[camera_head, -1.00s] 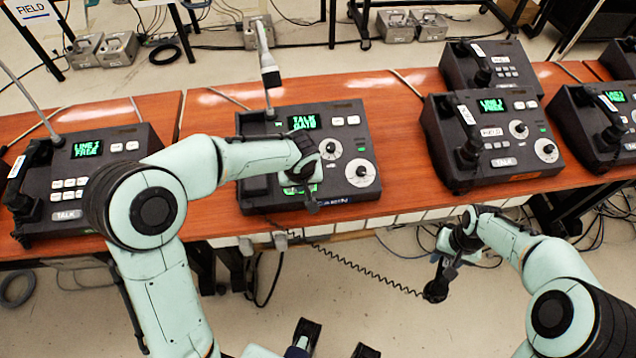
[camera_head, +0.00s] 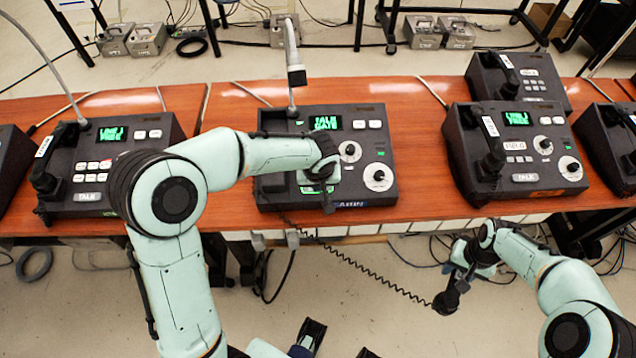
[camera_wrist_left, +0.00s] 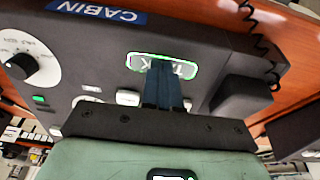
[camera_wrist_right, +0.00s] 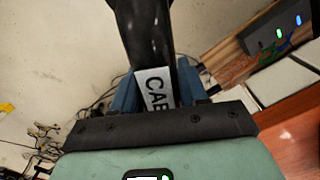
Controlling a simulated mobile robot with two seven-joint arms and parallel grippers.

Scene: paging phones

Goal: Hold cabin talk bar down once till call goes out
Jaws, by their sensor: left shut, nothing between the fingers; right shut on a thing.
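The cabin phone (camera_head: 383,195) sits on the wooden bench, with a blue CABIN label (camera_wrist_left: 100,12) on its front edge. Its screen (camera_head: 325,123) is lit green, with TALK on the top line. Its talk bar (camera_wrist_left: 134,62) has a glowing green outline, and my left gripper's fingers partly cover its lettering. My left gripper (camera_wrist_left: 163,70) is shut and empty, its tips at the talk bar, seemingly touching it; how far the bar is pressed cannot be told. My right gripper (camera_wrist_right: 158,90) is shut on the black cabin handset (camera_wrist_right: 145,30), held off the bench front, its coiled cord stretching to the phone.
Another phone (camera_head: 105,160) stands left of the cabin phone. More phones (camera_head: 515,150) stand to the right, one marked FIELD. A gooseneck microphone (camera_head: 294,70) rises behind the cabin phone. Bare bench (camera_head: 425,150) shows between the cabin phone and the right phones.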

